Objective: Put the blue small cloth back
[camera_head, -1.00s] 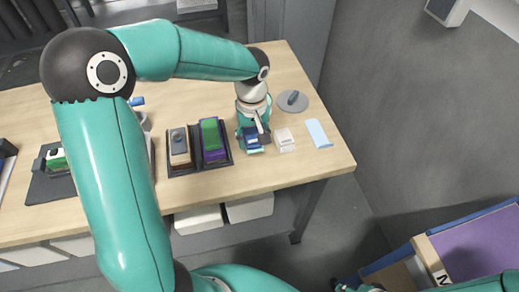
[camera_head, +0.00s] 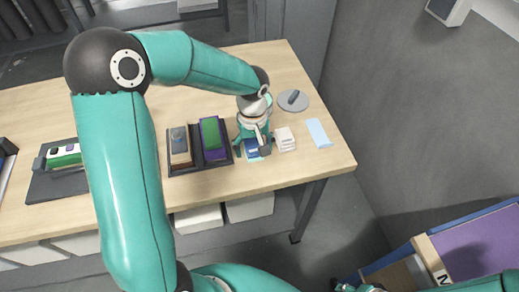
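A flat light blue piece (camera_head: 318,133), which looks like a small cloth, lies near the right end of the wooden table (camera_head: 325,165). Another blue item (camera_head: 253,150) with a paler part lies under my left gripper (camera_head: 251,151), partly hidden by it; I cannot tell if it is cloth. My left gripper points down at the table with its fingers spread to either side of this item. Whether they touch it cannot be made out. Only a small part of my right gripper (camera_head: 357,286) shows at the bottom edge, and its fingers cannot be read.
A dark tray (camera_head: 226,159) with a brown and a green-purple block stands left of the gripper. A white box (camera_head: 284,139) stands close on its right, and a grey round disc (camera_head: 293,100) behind. Another dark tray (camera_head: 48,186) is far left. A grey wall (camera_head: 430,120) bounds the right.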

